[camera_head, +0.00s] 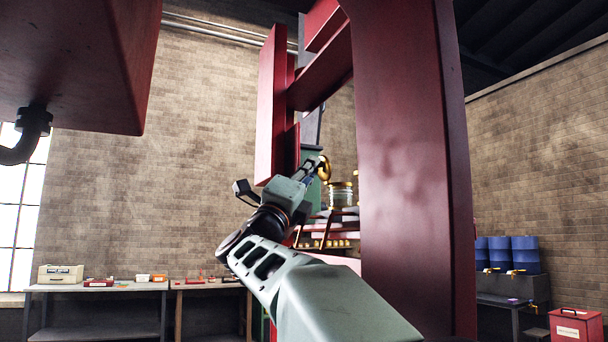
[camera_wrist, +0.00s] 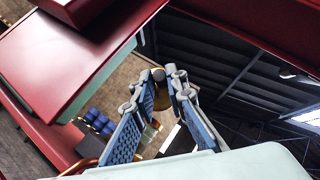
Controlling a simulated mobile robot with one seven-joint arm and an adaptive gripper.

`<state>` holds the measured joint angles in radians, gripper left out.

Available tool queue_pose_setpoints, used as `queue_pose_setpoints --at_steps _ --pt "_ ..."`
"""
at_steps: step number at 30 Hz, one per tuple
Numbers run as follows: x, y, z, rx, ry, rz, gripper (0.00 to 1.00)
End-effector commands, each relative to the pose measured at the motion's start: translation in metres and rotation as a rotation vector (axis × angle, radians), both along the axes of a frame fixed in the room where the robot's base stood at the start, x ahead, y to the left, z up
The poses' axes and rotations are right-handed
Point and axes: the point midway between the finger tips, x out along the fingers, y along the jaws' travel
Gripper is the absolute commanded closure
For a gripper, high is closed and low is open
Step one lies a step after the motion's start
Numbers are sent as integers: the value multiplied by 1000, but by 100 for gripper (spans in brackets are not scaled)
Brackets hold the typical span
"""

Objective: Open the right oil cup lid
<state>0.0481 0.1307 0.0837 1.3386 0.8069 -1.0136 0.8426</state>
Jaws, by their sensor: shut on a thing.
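My gripper (camera_head: 318,165) is raised beside the red machine frame, its fingertips closed on a round brass lid (camera_head: 325,169). The lid stands tilted, nearly on edge. In the wrist view my gripper's two blue-padded fingers (camera_wrist: 167,76) come together, with the brass lid (camera_wrist: 162,98) showing between them. A glass oil cup (camera_head: 341,195) with a brass top stands just right of and below the fingertips. Part of another brass-topped piece (camera_head: 356,178) shows behind it, mostly hidden by the red column. I cannot tell whether the held lid is still joined to a cup.
A thick red column (camera_head: 405,150) stands close on the right, and a red upright plate (camera_head: 270,105) close on the left. Copper pipes (camera_head: 325,232) run below the cup. Workbenches (camera_head: 95,287) and blue drums (camera_head: 510,254) are farther back.

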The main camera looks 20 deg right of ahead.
Motion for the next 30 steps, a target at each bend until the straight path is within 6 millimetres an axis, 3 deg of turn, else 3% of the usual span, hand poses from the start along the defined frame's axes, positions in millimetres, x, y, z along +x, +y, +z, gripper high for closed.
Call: queue_pose_setpoints --at_steps 3,4,9,20,30 --pt "0 0 1 -1 -1 0 100" --pt "0 0 1 -1 -1 0 85" --pt "0 0 1 -1 -1 0 70" --pt "-2 4 -3 0 0 2 70" --pt "-29 37 -36 -1 1 3 70"
